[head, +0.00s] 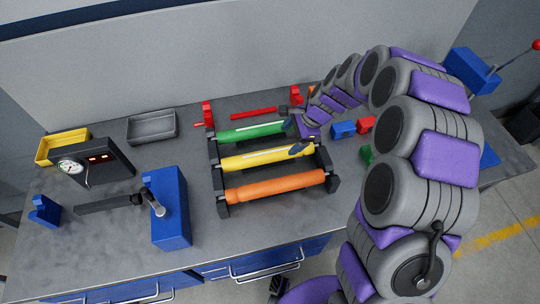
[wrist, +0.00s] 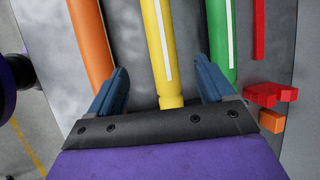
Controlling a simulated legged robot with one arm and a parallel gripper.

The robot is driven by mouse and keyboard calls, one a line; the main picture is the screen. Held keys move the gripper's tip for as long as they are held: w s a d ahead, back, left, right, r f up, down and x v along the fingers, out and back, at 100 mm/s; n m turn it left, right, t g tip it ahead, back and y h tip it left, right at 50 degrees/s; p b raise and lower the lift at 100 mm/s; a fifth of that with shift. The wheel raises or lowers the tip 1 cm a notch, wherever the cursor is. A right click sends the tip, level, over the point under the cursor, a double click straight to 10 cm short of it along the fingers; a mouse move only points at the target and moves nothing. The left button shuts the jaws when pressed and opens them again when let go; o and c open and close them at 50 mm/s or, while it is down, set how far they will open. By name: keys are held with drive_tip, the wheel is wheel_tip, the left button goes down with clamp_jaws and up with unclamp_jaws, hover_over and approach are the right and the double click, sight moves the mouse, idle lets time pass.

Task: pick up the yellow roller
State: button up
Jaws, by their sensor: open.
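The yellow roller (head: 260,159) lies in a black rack on the table, between a green roller (head: 252,131) and an orange roller (head: 275,187). In the wrist view the yellow roller (wrist: 160,50) runs between my two blue fingers, its near end close to the gripper's palm. My gripper (wrist: 165,85) is open, with a gap on both sides of the roller. In the head view my gripper (head: 297,139) is over the right end of the rack, and part of it is hidden by my arm.
The black rack (head: 219,174) has side rails around the rollers. A blue block (head: 170,208), a gauge box (head: 92,165), a yellow tray (head: 62,146) and a grey tray (head: 151,126) stand to the left. Small red and blue blocks (head: 343,130) lie to the right.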

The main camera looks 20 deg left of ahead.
sight(271, 153)
drive_tip(key=x, duration=0.4)
drive_tip(key=a+b+x, duration=0.1)
drive_tip(key=x, duration=0.3)
drive_tip(key=shift+r, duration=0.15)
drive_tip(key=shift+s+f, duration=0.15)
drive_tip(key=shift+f, duration=0.1)
drive_tip(key=x, duration=0.2)
drive_tip(key=b+x, duration=0.1)
drive_tip(key=x, duration=0.1)
drive_tip(key=shift+s+a, duration=0.2)
drive_tip(key=shift+s, duration=0.05)
drive_tip(key=shift+a+f, duration=0.1)
drive_tip(key=shift+a, duration=0.2)
drive_tip(key=shift+d, duration=0.3)
drive_tip(key=c, duration=0.6)
drive_tip(key=shift+a, duration=0.1)
clamp_jaws()
